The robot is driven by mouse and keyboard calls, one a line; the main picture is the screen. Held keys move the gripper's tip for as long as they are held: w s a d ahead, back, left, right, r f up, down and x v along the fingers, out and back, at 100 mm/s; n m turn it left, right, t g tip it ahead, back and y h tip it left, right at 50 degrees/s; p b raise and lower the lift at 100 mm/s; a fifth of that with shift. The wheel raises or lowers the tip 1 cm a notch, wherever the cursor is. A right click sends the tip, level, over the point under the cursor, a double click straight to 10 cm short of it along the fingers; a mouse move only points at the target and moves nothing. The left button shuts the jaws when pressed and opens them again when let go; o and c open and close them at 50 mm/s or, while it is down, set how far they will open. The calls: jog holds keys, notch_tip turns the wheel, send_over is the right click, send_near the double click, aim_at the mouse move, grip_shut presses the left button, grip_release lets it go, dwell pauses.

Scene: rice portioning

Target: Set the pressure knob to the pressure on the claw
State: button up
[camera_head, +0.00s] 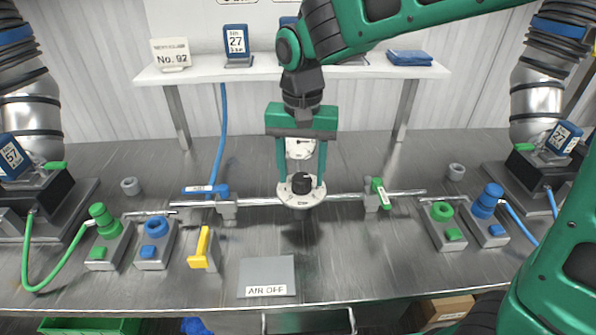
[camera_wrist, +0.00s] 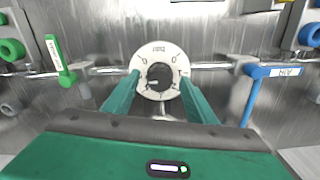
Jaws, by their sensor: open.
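The pressure knob (camera_head: 302,184) is a small black knob on a round white dial (camera_head: 301,200) at the middle of the pipe. In the wrist view the black knob (camera_wrist: 160,76) sits in the centre of the dial (camera_wrist: 161,53), with a light pointer mark toward its lower left. My gripper (camera_head: 302,186) has green fingers and is open. In the wrist view its fingertips (camera_wrist: 160,82) stand apart on the left and right of the knob; I cannot tell whether they touch it. The dial's markings are too small to read.
A green-handled valve (camera_head: 379,193) and a blue-handled valve (camera_head: 205,190) flank the dial on the pipe. A yellow lever (camera_head: 202,246) and an AIR OFF plate (camera_head: 266,277) are in front. A No. 92 sign (camera_head: 171,55) and a blue 27 sign (camera_head: 236,42) stand on the back shelf.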

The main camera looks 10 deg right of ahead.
jog(key=shift+f, duration=0.25)
jog(key=c, duration=1.1)
jog(key=shift+o, duration=0.2)
jog(key=shift+a, duration=0.1)
